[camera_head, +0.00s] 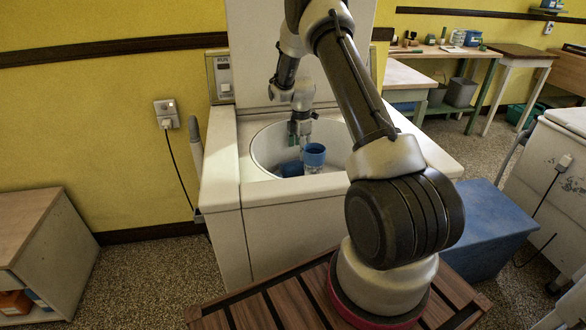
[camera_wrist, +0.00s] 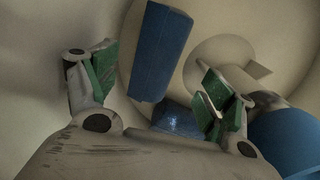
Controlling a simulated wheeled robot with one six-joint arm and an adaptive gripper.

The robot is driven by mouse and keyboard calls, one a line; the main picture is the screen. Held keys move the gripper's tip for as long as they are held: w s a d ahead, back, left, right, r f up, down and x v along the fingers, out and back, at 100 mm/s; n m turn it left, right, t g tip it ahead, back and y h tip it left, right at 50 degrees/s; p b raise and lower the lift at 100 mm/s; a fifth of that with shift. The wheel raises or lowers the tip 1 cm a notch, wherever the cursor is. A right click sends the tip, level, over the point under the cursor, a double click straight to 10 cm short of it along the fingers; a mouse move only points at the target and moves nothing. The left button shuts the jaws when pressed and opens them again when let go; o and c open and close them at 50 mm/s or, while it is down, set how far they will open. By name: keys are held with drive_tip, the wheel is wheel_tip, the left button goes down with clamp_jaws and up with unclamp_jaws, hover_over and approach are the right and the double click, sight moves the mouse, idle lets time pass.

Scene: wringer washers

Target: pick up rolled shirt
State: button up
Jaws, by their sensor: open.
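Inside the round washer tub (camera_head: 262,150) are a blue-and-white cylinder (camera_head: 315,155), standing upright, and a dark blue piece (camera_head: 290,169) lower on its left. I cannot tell for sure which is the rolled shirt. In the wrist view, a long blue roll-like piece (camera_wrist: 160,48) lies beyond and between the fingers, apart from them. A smaller blue piece (camera_wrist: 178,121) shows below it, partly hidden by my gripper, and a rounded blue thing (camera_wrist: 285,143) is at the right edge. My gripper (camera_head: 300,134), with green finger pads, is open and empty, reaching down into the tub; it also shows in the wrist view (camera_wrist: 155,82).
The tub's rim and the white washer body (camera_head: 222,165) surround my gripper closely. A blue box (camera_head: 490,225) stands right of the washer. A wooden-topped cabinet (camera_head: 30,230) is at the left, and work tables (camera_head: 445,52) stand at the back right.

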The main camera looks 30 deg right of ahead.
sight(298, 161)
drive_tip(key=f, duration=0.9)
drive_tip(key=shift+w+a, duration=0.3)
drive_tip(key=shift+a, duration=0.05)
drive_tip(key=shift+r, duration=0.1)
drive_tip(key=shift+c, duration=0.5)
drive_tip(key=c, duration=1.6)
